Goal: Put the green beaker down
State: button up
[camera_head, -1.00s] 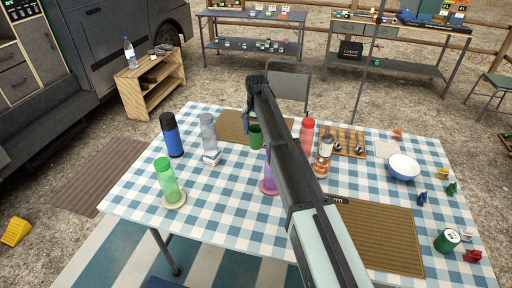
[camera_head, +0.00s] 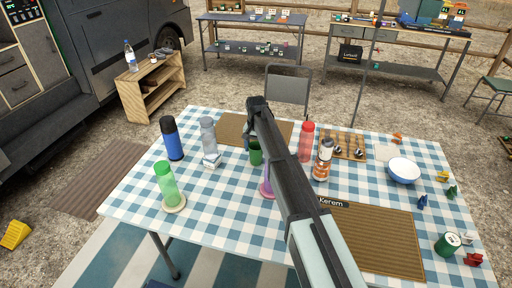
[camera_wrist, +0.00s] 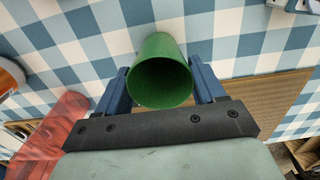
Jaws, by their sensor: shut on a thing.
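The green beaker (camera_head: 256,155) is upright at the front edge of the brown mat at the back of the checked table, in the head view. My gripper (camera_head: 251,138) is shut on it, partly hidden behind my arm. In the wrist view, the beaker (camera_wrist: 161,80) sits between the blue fingers (camera_wrist: 160,72), its open rim facing the camera and its inside empty. Checked cloth lies around its far end. I cannot tell whether its base touches the table.
A purple bottle (camera_head: 267,186) stands close in front of the beaker, partly behind my arm. A red bottle (camera_head: 306,141) and a white-orange bottle (camera_head: 323,160) stand to the right. A clear bottle (camera_head: 208,137) stands left.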

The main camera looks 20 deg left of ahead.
jog(key=o, duration=1)
jog(key=shift+o, duration=0.2)
notch_tip(320, 180, up, 12)
jog(key=shift+r, duration=0.15)
